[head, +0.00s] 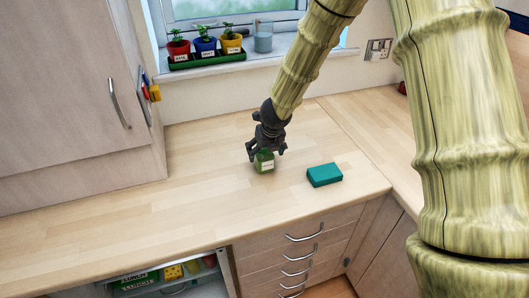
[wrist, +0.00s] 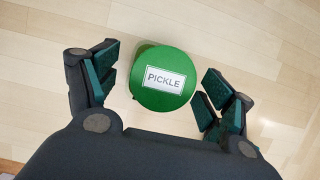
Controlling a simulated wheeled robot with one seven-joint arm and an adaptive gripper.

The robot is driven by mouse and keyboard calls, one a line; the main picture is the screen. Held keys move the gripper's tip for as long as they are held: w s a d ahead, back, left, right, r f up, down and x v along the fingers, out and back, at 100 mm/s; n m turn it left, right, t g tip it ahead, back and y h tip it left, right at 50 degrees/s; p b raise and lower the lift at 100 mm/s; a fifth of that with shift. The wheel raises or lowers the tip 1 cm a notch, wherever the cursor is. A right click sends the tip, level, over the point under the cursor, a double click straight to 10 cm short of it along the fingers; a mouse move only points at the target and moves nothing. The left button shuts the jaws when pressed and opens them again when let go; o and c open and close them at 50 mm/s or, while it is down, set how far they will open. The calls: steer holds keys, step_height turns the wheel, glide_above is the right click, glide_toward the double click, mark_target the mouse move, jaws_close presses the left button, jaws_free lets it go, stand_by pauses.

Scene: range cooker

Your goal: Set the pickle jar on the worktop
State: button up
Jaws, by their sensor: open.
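The pickle jar (head: 265,166) is a small green jar with a pale label. It stands upright on the wooden worktop (head: 215,190). In the wrist view its round green lid (wrist: 163,78) carries a white label reading PICKLE. My gripper (head: 265,149) is directly above and around the top of the jar. In the wrist view my gripper (wrist: 155,90) is open, with one finger on each side of the lid and a gap on both sides. The fingers partly hide the jar's top in the head view.
A teal box (head: 324,175) lies on the worktop to the right of the jar. A wall cupboard (head: 70,90) stands at the left. Potted plants in a green tray (head: 207,60) and a glass (head: 263,36) are on the windowsill.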

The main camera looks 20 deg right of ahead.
steer(key=p+v, duration=0.1)
steer(key=v, duration=0.9)
steer(key=shift+p, duration=0.3)
steer(key=shift+a, duration=0.1)
stand_by(0.8)
